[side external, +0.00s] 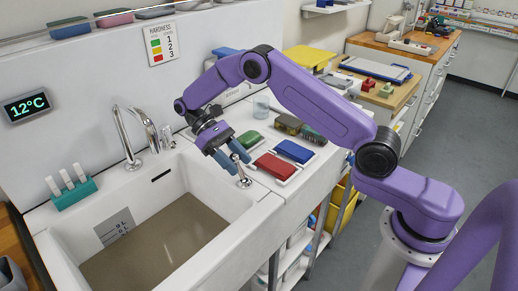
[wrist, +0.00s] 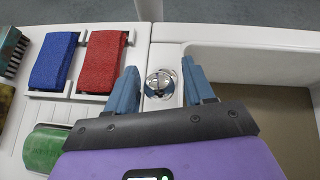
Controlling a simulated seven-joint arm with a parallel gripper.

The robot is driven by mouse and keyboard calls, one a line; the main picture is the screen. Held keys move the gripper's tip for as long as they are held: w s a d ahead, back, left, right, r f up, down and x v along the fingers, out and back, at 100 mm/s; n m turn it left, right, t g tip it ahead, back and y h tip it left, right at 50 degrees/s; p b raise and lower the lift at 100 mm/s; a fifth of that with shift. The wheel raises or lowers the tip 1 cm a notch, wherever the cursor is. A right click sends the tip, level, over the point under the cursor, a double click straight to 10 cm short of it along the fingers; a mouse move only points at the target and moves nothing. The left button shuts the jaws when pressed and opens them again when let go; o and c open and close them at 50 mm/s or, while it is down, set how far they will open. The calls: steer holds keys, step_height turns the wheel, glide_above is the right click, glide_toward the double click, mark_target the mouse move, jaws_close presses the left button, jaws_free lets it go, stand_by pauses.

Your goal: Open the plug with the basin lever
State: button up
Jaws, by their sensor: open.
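The chrome basin lever (side external: 243,181) stands on the right rim of the white basin (side external: 215,250). In the wrist view the lever (wrist: 160,82) shows from above as a shiny round knob on a round base. My gripper (side external: 236,162) is open, pointing down at the lever. In the wrist view its blue fingers (wrist: 159,72) lie to either side of the lever, with gaps showing; I cannot tell how far down they reach. The basin holds murky brown water (side external: 160,250). The plug is not visible.
Red (side external: 276,166) and blue (side external: 294,151) pads and a green block (side external: 249,139) lie on the counter by the lever. A curved chrome tap (side external: 125,130) rises behind the basin. A teal rack of white tubes (side external: 74,193) stands at the left. A glass (side external: 261,106) stands farther back.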

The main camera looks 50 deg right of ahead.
steer(key=s+d+r, duration=0.3)
steer(key=s+r, duration=0.9)
steer(key=s, duration=0.1)
steer(key=shift+s, duration=0.4)
steer(key=shift+r, duration=0.1)
steer(key=s+f+n+t, duration=0.2)
steer(key=s+n+t, duration=0.3)
steer(key=s, duration=0.2)
steer(key=s+d+f+n+t+y, duration=0.1)
steer(key=s+n+t, duration=0.4)
steer(key=s+t, duration=0.1)
steer(key=shift+s+f+y, duration=0.3)
steer(key=shift+s+f, duration=0.05)
steer(key=shift+s, duration=0.4)
